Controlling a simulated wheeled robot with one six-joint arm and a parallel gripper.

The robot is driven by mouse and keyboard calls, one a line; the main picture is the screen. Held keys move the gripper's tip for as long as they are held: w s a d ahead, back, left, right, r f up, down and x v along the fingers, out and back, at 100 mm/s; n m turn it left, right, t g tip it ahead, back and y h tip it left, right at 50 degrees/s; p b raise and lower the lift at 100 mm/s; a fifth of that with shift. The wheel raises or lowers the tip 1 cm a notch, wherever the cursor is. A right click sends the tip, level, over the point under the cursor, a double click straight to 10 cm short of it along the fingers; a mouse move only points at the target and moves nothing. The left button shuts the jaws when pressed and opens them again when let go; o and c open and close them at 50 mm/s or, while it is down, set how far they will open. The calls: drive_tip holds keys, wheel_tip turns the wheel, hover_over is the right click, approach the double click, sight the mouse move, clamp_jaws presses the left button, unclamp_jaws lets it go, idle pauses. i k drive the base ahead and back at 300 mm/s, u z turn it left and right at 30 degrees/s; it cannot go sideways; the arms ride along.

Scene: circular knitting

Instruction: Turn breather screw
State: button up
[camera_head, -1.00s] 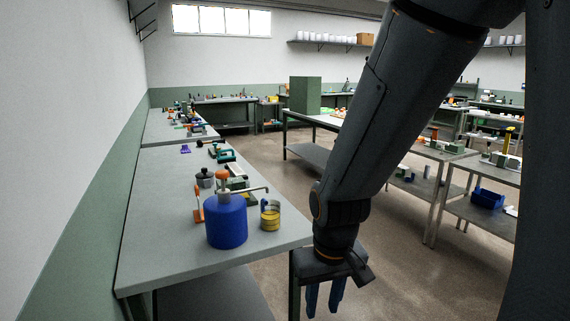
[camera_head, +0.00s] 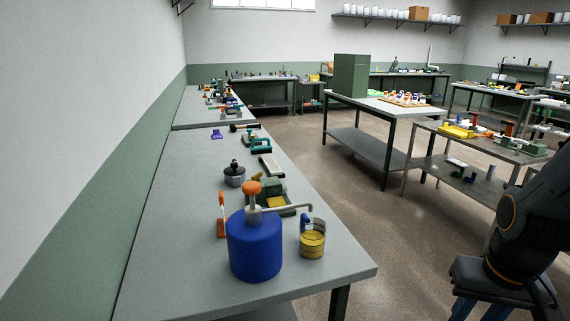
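A blue can (camera_head: 255,247) stands upright near the front end of the long grey table. It has an orange knob (camera_head: 252,187) on a pale neck (camera_head: 254,213) and a thin grey spout pointing right. I cannot tell which part is the breather screw; no separate small screw can be made out. My gripper (camera_head: 480,312) is at the bottom right, beyond the table's right edge and well apart from the can. Its two blue fingers stand apart with nothing seen between them; their tips are cut off by the frame.
A clear cup with yellow contents (camera_head: 312,243) stands right of the can. An orange-handled tool (camera_head: 221,214), a grey pot (camera_head: 234,175) and a green block (camera_head: 271,190) are close behind. The long table (camera_head: 172,245) is bare at left. Open floor lies to its right.

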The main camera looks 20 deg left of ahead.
sight(255, 177)
drive_tip(key=u, duration=0.2)
drive_tip(key=i, duration=1)
drive_tip(key=u, duration=0.5)
